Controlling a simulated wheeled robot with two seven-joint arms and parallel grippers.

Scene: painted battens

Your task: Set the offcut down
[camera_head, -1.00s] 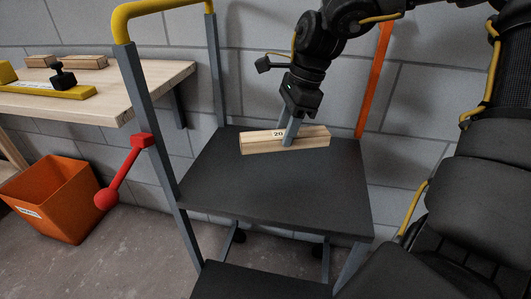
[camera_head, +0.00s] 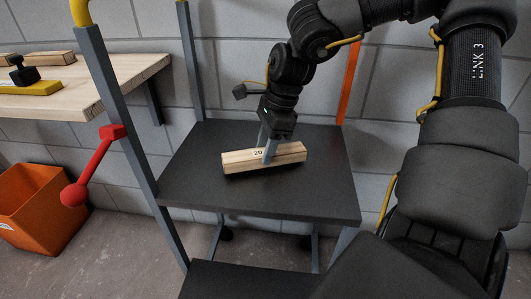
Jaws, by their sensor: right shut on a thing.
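The offcut (camera_head: 287,154) is a short pale wooden batten piece with a label reading 20. It is at the dark top shelf (camera_head: 330,190) of a grey-framed cart, towards the back and middle. My right gripper (camera_head: 267,152) comes down from above and is shut on the offcut around its middle. Whether the offcut touches the shelf or hangs just above it, I cannot tell for sure. My left gripper is out of view.
A wooden bench (camera_head: 120,87) at left holds a yellow tool (camera_head: 35,88) and wood pieces (camera_head: 48,58). An orange bin (camera_head: 40,215) stands below. A red lever (camera_head: 98,165) sticks out from the cart's left post. The front of the top shelf is clear.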

